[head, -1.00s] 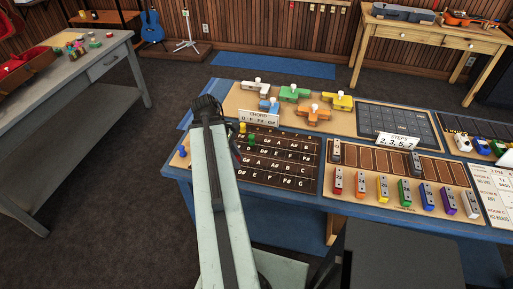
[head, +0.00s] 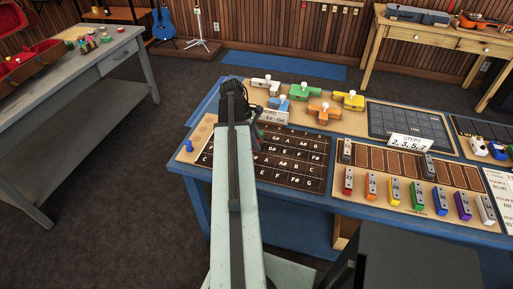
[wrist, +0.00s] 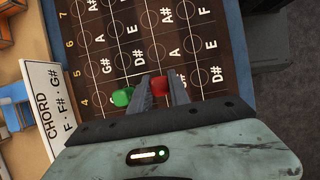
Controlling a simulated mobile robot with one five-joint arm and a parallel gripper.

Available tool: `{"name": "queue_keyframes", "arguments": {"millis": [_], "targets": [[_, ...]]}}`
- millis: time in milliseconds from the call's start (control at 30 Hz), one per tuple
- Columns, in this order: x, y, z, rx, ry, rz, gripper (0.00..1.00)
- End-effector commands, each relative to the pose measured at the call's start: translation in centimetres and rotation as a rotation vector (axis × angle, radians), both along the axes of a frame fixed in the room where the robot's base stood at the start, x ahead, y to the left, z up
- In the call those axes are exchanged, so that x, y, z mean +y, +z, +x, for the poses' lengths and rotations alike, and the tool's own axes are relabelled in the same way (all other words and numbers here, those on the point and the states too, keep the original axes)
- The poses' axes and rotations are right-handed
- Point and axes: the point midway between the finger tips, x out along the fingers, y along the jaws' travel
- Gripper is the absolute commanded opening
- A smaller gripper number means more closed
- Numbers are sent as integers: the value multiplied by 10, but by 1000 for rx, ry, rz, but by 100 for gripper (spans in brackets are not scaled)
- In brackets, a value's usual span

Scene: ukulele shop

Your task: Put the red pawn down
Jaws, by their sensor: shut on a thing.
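My gripper (wrist: 161,90) is shut on the red pawn (wrist: 162,84), which shows between its two fingers in the wrist view. They are over the dark brown note board (wrist: 195,35); I cannot tell whether the pawn touches it. The green pawn (wrist: 122,97) is just left of the left finger, close to it. In the head view the arm's end covers part of the board (head: 290,165) and hides the held pawn. The blue pawn (head: 188,146) stands on the tan strip at the board's left.
The white CHORD card (wrist: 50,110) stands beside the board, close to the gripper. Coloured blocks with white knobs (head: 324,110) lie behind it. A row of coloured bars (head: 394,192) is to the right. The right part of the board is clear.

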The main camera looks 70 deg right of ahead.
Motion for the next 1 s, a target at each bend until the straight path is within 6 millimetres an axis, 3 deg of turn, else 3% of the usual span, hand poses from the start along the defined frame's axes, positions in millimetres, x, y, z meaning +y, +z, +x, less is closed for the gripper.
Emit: {"name": "queue_keyframes", "arguments": {"millis": [33,67,433,467,533,867,1000], "targets": [[0,-18,-1,0,-1,1,0],[0,-20,-1,0,-2,0,0],[-1,-20,-2,0,-3,0,0],[-1,-19,-2,0,-4,1,28],[-1,-18,-2,0,-4,0,44],[-2,-17,-3,0,-6,0,44],[-2,-6,-2,0,-5,0,44]]}}
